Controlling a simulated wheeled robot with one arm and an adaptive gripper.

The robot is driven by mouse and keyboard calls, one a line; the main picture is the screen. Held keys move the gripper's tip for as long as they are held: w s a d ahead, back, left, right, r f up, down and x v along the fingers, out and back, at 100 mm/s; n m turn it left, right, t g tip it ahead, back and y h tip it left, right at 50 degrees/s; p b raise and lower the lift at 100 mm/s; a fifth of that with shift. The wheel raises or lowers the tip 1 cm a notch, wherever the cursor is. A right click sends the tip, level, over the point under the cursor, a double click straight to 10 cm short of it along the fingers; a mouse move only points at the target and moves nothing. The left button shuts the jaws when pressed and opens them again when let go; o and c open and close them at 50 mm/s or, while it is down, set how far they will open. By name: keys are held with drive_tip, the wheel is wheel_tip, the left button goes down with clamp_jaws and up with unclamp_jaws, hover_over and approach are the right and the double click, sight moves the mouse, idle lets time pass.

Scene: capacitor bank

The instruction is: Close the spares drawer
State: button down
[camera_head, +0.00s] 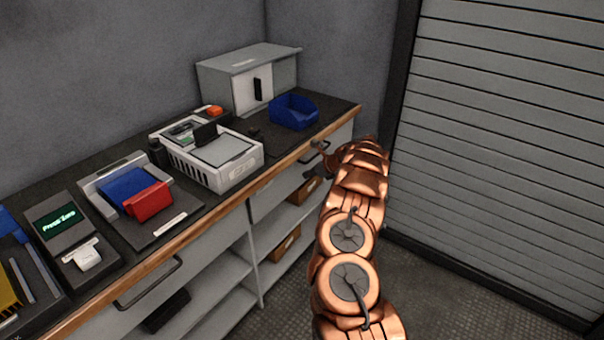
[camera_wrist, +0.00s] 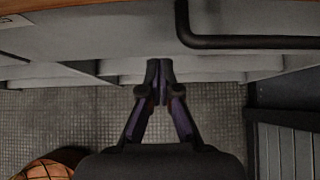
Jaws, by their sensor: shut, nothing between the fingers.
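Two drawer fronts show under the wooden edge of the counter. The right drawer front (camera_head: 272,190) is beside my gripper and looks about flush with the counter edge; no gap shows. I cannot read which one is labelled as spares. In the wrist view a grey drawer front (camera_wrist: 110,33) spans the top, with a dark bar handle (camera_wrist: 250,42) to the right of my gripper. My gripper (camera_wrist: 158,66) is shut and empty, its fingertips close to the drawer front's lower part; contact cannot be told. In the head view my arm mostly hides the gripper.
Open shelves with brown boxes (camera_head: 286,244) lie below. A slatted shutter (camera_head: 505,150) stands right; floor (camera_head: 440,280) between is clear.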

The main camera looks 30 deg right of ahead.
drive_tip(key=v, duration=1)
drive_tip(key=shift+b, duration=0.4)
drive_tip(key=shift+d, duration=0.1)
